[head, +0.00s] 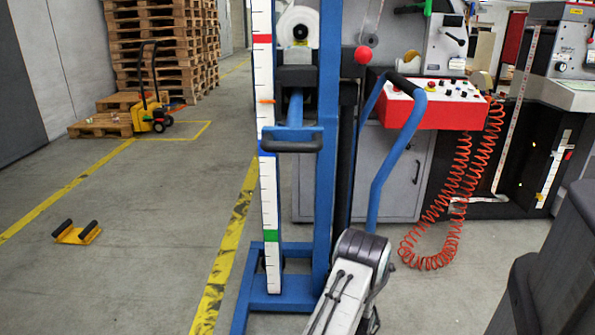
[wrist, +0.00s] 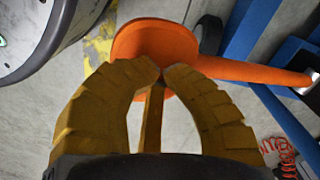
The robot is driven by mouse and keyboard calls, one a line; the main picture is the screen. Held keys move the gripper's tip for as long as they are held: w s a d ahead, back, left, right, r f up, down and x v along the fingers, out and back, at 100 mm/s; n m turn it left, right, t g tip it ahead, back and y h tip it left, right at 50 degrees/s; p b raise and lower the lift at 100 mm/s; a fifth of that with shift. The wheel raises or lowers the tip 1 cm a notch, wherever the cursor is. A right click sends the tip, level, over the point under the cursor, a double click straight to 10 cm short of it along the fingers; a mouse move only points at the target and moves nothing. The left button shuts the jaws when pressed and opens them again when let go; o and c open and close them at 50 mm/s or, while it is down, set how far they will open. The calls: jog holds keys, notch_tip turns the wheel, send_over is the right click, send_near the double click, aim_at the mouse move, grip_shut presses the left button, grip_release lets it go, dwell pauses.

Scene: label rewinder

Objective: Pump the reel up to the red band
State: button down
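A blue lift stand (head: 329,150) holds a white scale (head: 268,210) with a red band (head: 262,39) near the top, a blue band (head: 267,147) midway and a green band (head: 271,236) low down. An orange pointer (head: 266,101) sits between red and blue, clearly below red. A white reel (head: 297,27) shows high beside the scale; I cannot tell what bears it. In the wrist view an orange pedal (wrist: 150,38) has an orange bar (wrist: 245,73) running to the blue frame. My gripper (wrist: 163,71) has its curved fingertips almost together, overlapping the pedal in view; contact is unclear.
A red control box (head: 430,105) with a coiled red hose (head: 460,190) stands at right. A blue curved bar with a black grip (head: 402,84) rises by the stand. A yellow pallet truck (head: 152,112) and stacked pallets (head: 165,45) stand far left. The left floor is mostly clear.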

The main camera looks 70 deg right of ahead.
notch_tip(320, 180, down, 13)
jog(key=b, duration=0.7)
notch_tip(320, 180, up, 16)
jog(key=p, duration=1)
jog(key=shift+w+f+p, duration=0.1)
jog(key=shift+f+p, duration=0.05)
jog(key=shift+p, duration=0.2)
jog(key=shift+d, duration=0.1)
notch_tip(320, 180, down, 16)
jog(key=b, duration=1.1)
notch_tip(320, 180, up, 16)
jog(key=p, duration=1.1)
dwell(0.7)
